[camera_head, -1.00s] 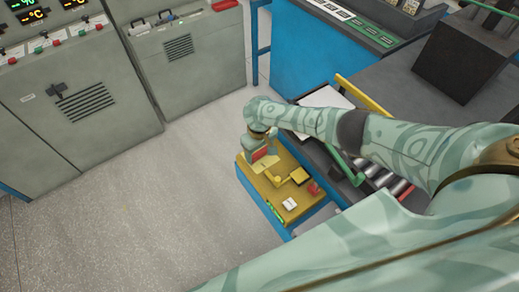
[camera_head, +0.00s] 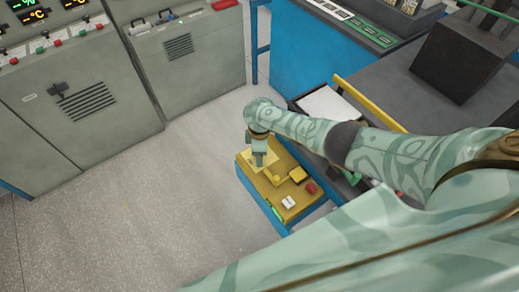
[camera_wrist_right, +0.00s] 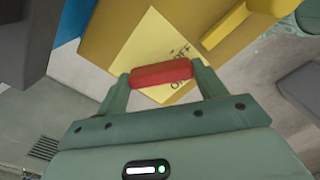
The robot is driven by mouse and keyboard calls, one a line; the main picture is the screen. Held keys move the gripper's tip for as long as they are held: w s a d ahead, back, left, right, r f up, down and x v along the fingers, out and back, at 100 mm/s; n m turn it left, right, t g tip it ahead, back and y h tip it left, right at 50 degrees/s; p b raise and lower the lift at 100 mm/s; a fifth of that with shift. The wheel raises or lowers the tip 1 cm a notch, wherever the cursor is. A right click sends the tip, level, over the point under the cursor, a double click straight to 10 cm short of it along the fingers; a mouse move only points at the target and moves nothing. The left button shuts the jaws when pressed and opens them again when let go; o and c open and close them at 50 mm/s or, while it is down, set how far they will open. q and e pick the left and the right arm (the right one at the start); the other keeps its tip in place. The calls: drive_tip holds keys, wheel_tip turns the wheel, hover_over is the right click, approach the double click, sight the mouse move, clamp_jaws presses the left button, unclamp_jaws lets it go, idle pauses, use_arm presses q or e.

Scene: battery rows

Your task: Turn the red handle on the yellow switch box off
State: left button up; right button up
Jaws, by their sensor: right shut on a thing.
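The yellow switch box (camera_head: 268,188) stands low on a blue frame in the middle of the head view. My right gripper (camera_head: 258,161) is at its far left end, pointing down. In the right wrist view, the fingers of my right gripper (camera_wrist_right: 161,84) are shut on the red handle (camera_wrist_right: 161,74), one at each end. A pale yellow label (camera_wrist_right: 145,40) with OFF and a partly covered second word lies behind the handle. In the head view the gripper hides the handle. My left gripper is not in view.
A small yellow block (camera_head: 298,174), a red block (camera_head: 311,188) and a white piece (camera_head: 289,202) sit on the box's top. Grey cabinets (camera_head: 90,115) stand at the left. A dark work surface (camera_head: 385,90) is at the right. The floor (camera_head: 130,215) left of the box is clear.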

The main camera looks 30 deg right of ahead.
drive_tip(key=n, duration=0.3)
drive_tip(key=shift+n, duration=2.1)
drive_tip(key=o, duration=1)
drive_tip(key=shift+d, duration=0.1)
wheel_tip(320, 180, up, 16)
drive_tip(key=p, duration=0.8)
drive_tip(key=shift+r, duration=0.1)
